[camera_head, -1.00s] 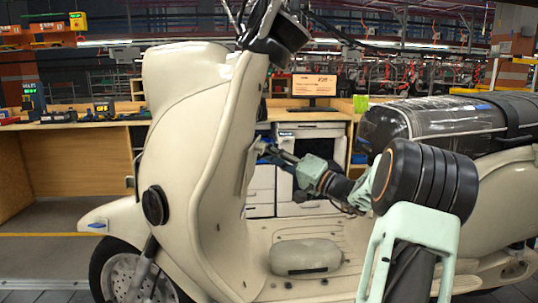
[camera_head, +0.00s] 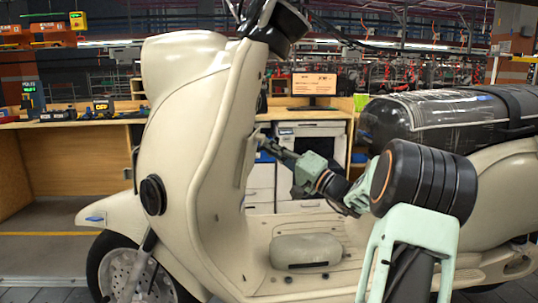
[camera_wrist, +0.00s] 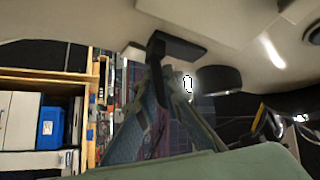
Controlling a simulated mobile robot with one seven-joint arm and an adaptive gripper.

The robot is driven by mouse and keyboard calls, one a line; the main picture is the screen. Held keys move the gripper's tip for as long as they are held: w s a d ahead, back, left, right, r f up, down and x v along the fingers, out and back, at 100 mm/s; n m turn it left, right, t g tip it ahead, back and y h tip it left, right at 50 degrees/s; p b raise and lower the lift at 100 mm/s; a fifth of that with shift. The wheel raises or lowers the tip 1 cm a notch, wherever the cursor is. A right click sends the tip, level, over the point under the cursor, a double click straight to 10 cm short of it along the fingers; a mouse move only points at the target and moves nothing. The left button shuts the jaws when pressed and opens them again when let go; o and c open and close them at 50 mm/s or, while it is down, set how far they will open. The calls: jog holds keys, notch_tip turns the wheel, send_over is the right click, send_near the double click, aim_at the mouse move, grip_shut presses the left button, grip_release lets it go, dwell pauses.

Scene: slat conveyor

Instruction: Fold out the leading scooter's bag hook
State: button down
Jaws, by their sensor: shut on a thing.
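The leading scooter (camera_head: 205,150) is cream and fills the head view, its front facing left. My gripper (camera_head: 262,142) reaches in from the right to the inner face of the leg shield, below the handlebar. The bag hook is too small to make out in the head view. In the wrist view, a dark flat piece (camera_wrist: 180,47), apparently the hook, stands out below the cream panel (camera_wrist: 225,25). My gripper (camera_wrist: 160,70) meets it and is shut on it. The fingers partly hide the contact, and I cannot tell how far the hook is folded out.
A cream rounded hump (camera_head: 306,250) rises from the scooter's floorboard. A black wrapped seat (camera_head: 440,120) lies to the right, behind my arm. A wooden workbench (camera_head: 75,165) with drawers and a monitor (camera_head: 314,84) stands behind the scooter. The space above the floorboard is open around my forearm.

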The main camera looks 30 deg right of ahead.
jog(key=f+m+t+b, duration=0.1)
jog(key=m+b, duration=0.1)
jog(key=b, duration=0.1)
jog(key=shift+t, duration=0.3)
jog(key=shift+r+m+t+h+b, duration=0.1)
jog(key=shift+m+t+h+b, duration=0.35)
jog(key=shift+m, duration=0.15)
jog(key=c, duration=2)
grip_release()
jog(key=shift+c, duration=0.2)
jog(key=v, duration=1.2)
